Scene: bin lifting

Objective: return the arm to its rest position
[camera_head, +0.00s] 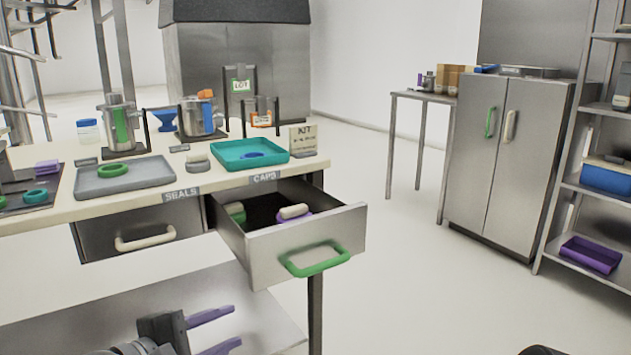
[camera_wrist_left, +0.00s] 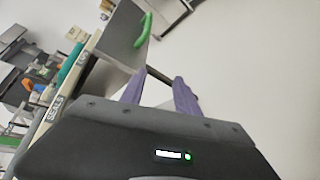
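My left gripper (camera_head: 236,325) is at the bottom left of the head view, low in front of the bench. Its two purple fingers are apart with nothing between them. The left wrist view also shows the open fingers (camera_wrist_left: 159,78), with pale floor and the bench side beyond. The fingers are apart from the open CAPS drawer (camera_head: 285,251) and its green handle (camera_head: 318,262), which are higher up in the head view. The drawer also shows in the left wrist view (camera_wrist_left: 122,38). My right gripper is in neither view.
The white bench top (camera_head: 150,196) carries a grey tray (camera_head: 100,184), a teal tray (camera_head: 232,162) and several containers. The pulled-out drawer juts over the floor. A lower shelf (camera_head: 215,300) lies behind my left gripper. The floor to the right is clear up to a steel cabinet (camera_head: 500,185).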

